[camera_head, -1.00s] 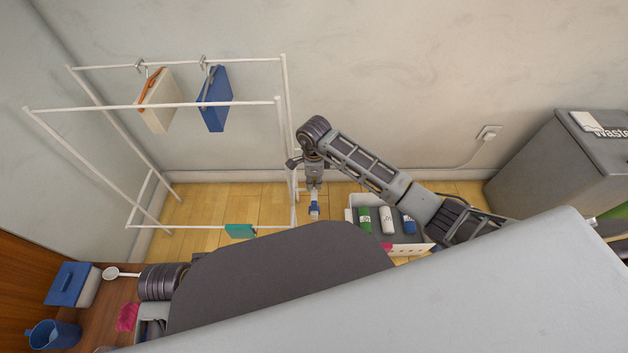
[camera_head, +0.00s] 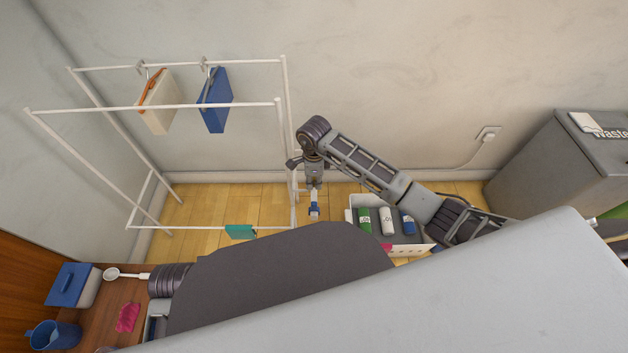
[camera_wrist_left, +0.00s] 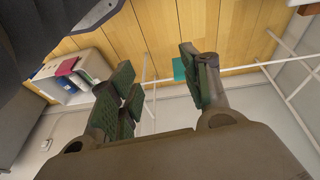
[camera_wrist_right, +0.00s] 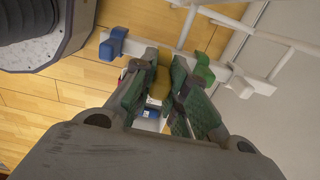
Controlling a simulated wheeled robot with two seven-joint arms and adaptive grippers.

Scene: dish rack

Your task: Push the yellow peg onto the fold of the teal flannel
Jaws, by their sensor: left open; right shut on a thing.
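The teal flannel (camera_head: 240,231) hangs folded over the low front rail of the white drying rack; it also shows in the left wrist view (camera_wrist_left: 180,69). My right gripper (camera_head: 314,186) is at the rack's right end, to the right of the flannel. In the right wrist view its fingers (camera_wrist_right: 166,80) are shut on the yellow peg (camera_wrist_right: 158,84), which is partly hidden between them. A blue peg (camera_wrist_right: 113,43) and a green peg (camera_wrist_right: 203,70) sit on a white bar on either side. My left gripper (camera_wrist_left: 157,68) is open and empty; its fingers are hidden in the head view.
A white crate (camera_head: 415,249) with several items stands at right. A wooden counter at left holds a blue jug (camera_head: 52,335) and pink cloth (camera_head: 128,317).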

